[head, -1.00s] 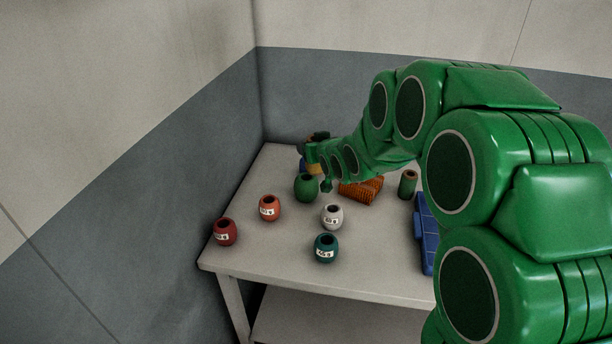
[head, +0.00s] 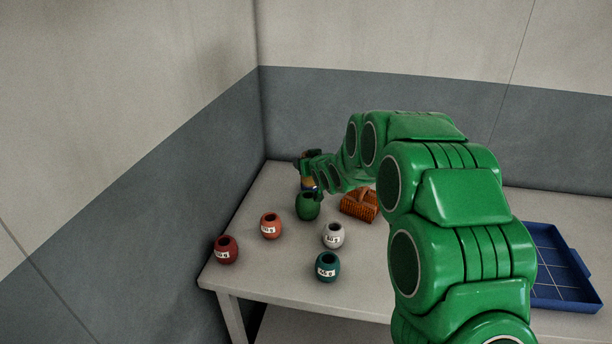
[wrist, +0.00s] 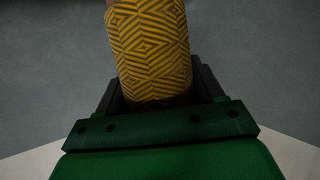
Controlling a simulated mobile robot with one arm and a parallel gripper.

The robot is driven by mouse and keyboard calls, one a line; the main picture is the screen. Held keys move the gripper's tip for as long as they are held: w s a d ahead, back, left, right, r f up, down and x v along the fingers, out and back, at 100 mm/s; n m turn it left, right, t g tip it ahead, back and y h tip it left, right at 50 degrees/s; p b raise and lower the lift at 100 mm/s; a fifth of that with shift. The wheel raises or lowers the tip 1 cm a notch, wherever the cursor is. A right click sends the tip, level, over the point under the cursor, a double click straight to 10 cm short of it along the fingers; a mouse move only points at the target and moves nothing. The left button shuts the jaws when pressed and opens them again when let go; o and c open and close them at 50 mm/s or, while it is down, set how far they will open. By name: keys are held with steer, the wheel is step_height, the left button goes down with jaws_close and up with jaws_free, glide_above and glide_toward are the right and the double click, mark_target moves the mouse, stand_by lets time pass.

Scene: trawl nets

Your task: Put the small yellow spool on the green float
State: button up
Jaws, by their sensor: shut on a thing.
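The small yellow spool (wrist: 150,50) has a dark zigzag pattern and fills the upper middle of the wrist view. My gripper (wrist: 155,90) is shut on it. In the head view, my gripper (head: 308,168) is at the back left of the table, just behind the green float (head: 307,207). A small yellowish patch of the spool (head: 308,182) shows there, partly hidden by my arm. The green float is a rounded barrel with a dark hole in its top and stands upright. The spool appears apart from the float, but the exact gap is unclear.
Red (head: 226,250), orange (head: 270,226), white (head: 333,235) and teal (head: 326,267) labelled floats stand in front on the table (head: 290,285). An orange ribbed object (head: 359,205) lies right of the green float. A blue tray (head: 566,304) is at the right. Walls close off the back and left.

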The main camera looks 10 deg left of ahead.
mark_target(308, 182)
steer(key=shift+w+a+f, duration=0.25)
steer(key=shift+w+f, duration=0.35)
steer(key=shift+f, duration=0.7)
steer(key=shift+w+a+f, duration=0.2)
steer(key=shift+w+f, duration=0.35)
steer(key=shift+f, duration=0.7)
steer(key=shift+w+a+f, duration=0.25)
steer(key=shift+w+f, duration=0.35)
steer(key=shift+f, duration=0.7)
steer(key=o, duration=1.1)
steer(key=shift+f, duration=0.1)
steer(key=shift+s+d+r, duration=0.15)
steer(key=shift+s+r, duration=0.1)
steer(key=shift+r, duration=0.05)
steer(key=v, duration=1.1)
steer(key=shift+s+d, duration=0.15)
